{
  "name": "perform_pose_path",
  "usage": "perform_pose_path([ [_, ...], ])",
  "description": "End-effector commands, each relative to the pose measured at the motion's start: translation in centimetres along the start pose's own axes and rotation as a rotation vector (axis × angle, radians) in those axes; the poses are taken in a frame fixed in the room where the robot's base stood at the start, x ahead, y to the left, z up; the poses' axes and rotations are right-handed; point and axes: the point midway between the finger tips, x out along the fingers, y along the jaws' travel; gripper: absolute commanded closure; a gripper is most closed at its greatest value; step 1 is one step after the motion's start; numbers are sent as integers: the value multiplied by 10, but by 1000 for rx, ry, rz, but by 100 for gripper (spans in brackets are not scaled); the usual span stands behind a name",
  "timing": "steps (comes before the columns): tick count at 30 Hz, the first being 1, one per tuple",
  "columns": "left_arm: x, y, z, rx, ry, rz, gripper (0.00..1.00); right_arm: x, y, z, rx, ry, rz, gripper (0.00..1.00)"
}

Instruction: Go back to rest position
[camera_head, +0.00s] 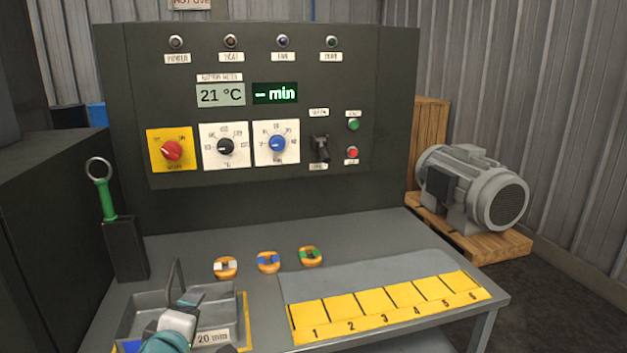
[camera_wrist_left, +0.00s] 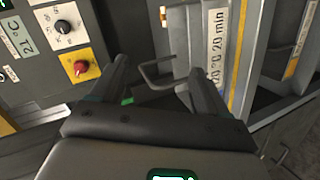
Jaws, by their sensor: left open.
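My left gripper (camera_wrist_left: 158,70) shows in the left wrist view with its two dark fingers apart. A grey bar handle (camera_wrist_left: 158,75) appears between the fingertips, and I see nothing gripped. My right gripper is in neither view.
A dark control panel (camera_head: 260,195) stands behind the grey bench (camera_head: 390,235). A green-handled ring tool (camera_head: 107,195) stands in a black holder at left. Three orange rings (camera_head: 268,262) and a yellow numbered strip (camera_head: 390,312) are on the bench. A motor (camera_head: 475,187) sits on a pallet at right.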

Motion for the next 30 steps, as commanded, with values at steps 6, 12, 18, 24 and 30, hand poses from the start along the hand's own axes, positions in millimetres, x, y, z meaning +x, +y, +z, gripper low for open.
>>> perform_pose_path([
  [6,22,-152,75,408,-290,-284,25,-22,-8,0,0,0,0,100],
  [12,-31,-294,139,691,-697,-473,25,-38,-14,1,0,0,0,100],
  [18,-106,-372,178,810,-1043,-533,25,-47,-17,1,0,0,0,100],
  [24,-133,-390,189,834,-1156,-534,25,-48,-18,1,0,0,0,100],
  [30,-133,-390,189,834,-1156,-534,25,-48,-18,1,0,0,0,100],
])
